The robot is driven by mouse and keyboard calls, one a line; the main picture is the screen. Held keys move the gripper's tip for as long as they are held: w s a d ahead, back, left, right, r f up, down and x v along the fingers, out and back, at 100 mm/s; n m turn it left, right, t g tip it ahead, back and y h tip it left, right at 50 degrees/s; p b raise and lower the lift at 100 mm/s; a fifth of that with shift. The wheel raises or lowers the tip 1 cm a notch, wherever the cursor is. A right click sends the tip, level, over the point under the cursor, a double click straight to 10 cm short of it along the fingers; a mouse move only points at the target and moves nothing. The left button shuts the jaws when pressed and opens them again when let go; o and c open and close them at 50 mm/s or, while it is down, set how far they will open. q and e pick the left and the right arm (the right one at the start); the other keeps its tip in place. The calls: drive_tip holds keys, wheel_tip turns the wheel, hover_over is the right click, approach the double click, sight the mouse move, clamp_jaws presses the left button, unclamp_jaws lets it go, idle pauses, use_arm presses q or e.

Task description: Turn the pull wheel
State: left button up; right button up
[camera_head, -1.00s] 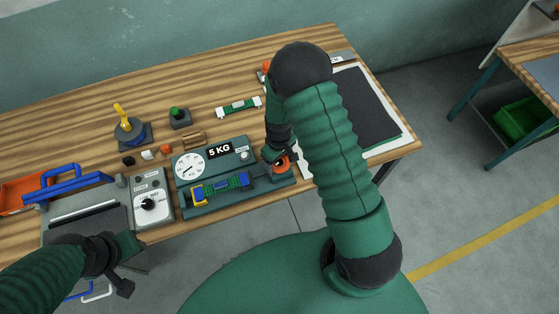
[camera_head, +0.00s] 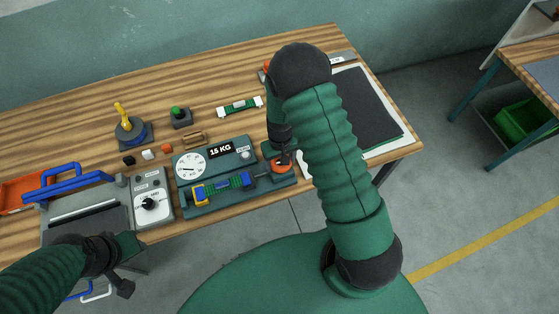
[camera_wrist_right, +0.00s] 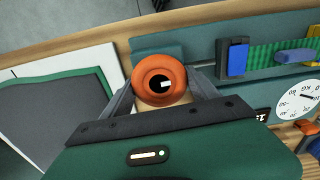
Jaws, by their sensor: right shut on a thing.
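The orange pull wheel (camera_head: 281,164) sits at the right end of the green tester (camera_head: 196,208). In the right wrist view the wheel (camera_wrist_right: 159,80) is a round orange ring with a dark centre. My right gripper (camera_head: 283,158) is shut on the wheel, one finger on each side of it. The tester has a round dial (camera_head: 190,165) and a display (camera_head: 220,150) reading 15 KG. A green strap sample (camera_head: 228,183) is stretched between a yellow-and-blue clamp and a blue clamp. My left gripper (camera_head: 122,283) hangs before the table's front edge, its jaw opening unclear.
A grey control box with a knob (camera_head: 149,203) stands left of the tester. A dark sheet (camera_head: 362,105) lies on the right. The back left of the table is clear.

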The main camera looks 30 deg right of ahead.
drive_tip(key=m, duration=0.5)
drive_tip(key=shift+s+a+f+m, duration=0.15)
drive_tip(key=shift+s+f+m, duration=0.05)
drive_tip(key=shift+s+m, duration=0.15)
idle(0.4)
drive_tip(key=o, duration=1)
drive_tip(key=shift+c, duration=0.2)
drive_tip(key=o, duration=0.4)
drive_tip(key=shift+w, duration=0.1)
drive_tip(key=shift+w+r, duration=0.1)
